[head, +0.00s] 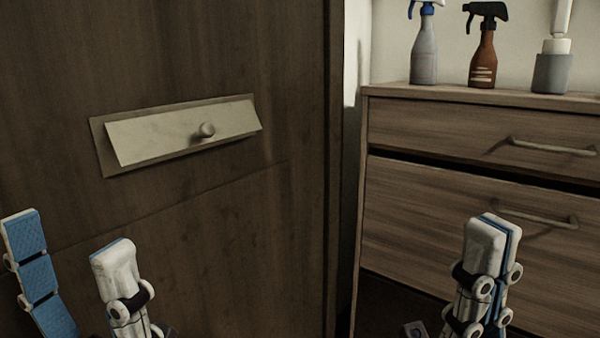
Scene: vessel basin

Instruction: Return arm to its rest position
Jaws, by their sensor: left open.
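My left gripper (75,268) is at the lower left, in front of the dark wooden door. Its two blue-padded fingers stand wide apart with nothing between them. My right gripper (487,262) is at the lower right, in front of the drawer cabinet. Its fingers are pressed together along their length, and no object shows between them. Both grippers point upward in the head view and appear clear of the door and cabinet. The rest of both arms is mostly below the picture edge.
A dark wooden door (230,230) fills the left side, with a tilted pale flap (170,136) and a round knob (206,130). On the right, a wooden drawer cabinet (420,225) carries a grey spray bottle (424,52), a brown spray bottle (483,55) and a grey holder (552,73).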

